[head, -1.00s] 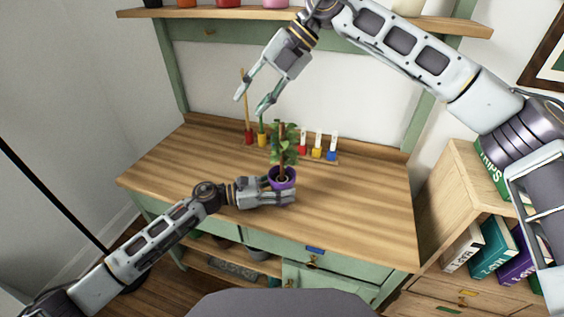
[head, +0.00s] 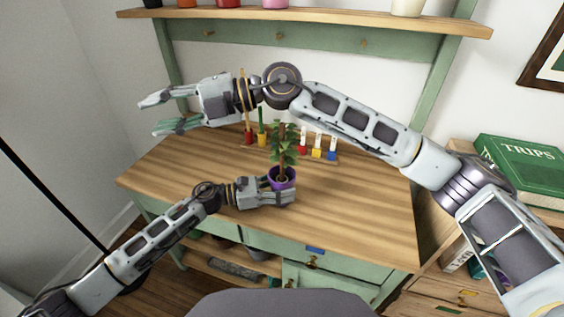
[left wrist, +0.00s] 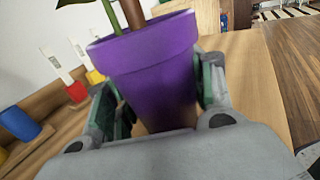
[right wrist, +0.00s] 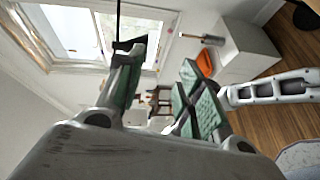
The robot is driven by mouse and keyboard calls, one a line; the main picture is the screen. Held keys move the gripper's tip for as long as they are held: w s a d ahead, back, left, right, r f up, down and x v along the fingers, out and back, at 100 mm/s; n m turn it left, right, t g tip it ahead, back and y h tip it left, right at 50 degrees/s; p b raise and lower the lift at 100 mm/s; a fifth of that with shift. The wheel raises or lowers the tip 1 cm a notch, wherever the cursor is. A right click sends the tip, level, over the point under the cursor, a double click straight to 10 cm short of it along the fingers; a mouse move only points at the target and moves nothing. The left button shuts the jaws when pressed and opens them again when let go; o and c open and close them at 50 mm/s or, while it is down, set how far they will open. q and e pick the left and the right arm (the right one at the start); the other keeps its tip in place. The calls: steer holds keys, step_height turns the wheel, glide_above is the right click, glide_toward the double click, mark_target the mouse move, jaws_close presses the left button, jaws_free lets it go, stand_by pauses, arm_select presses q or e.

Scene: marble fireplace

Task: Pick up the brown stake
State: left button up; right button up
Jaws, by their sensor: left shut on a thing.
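A thin tan-brown stake (head: 248,121) stands upright in a red holder (head: 249,137) at the back left of the table, partly hidden behind my right wrist. A green stake (head: 261,121) stands beside it in a yellow holder. My right gripper (head: 160,114) is to the left of the brown stake, pointing left, open and empty; its spread fingers show in the right wrist view (right wrist: 150,95). My left gripper (head: 279,193) is shut on the purple pot (head: 284,182) of a leafy plant (head: 284,145). The pot fills the left wrist view (left wrist: 155,75).
Red, yellow and blue items (head: 317,153) stand in a row behind the plant. A shelf (head: 300,18) with pots runs above the table (head: 350,205). A wooden cabinet with books (head: 520,165) stands at the right. The table's left and right parts are clear.

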steer(key=s+r+m+t+y, duration=0.4)
steer(key=r+m+t+y, duration=0.3)
steer(key=r+m+y, duration=0.1)
steer(key=w+d+m+t+h, duration=0.2)
steer(key=d+m+t+h, duration=0.35)
steer(key=m+t, duration=0.6)
steer(key=w+d+f+m+t+h, duration=0.2)
steer(key=d+f+m+h, duration=1)
steer(key=d+m+h, duration=0.4)
steer(key=shift+d+h, duration=0.5)
steer(key=shift+h, duration=0.25)
steer(key=shift+w, duration=0.15)
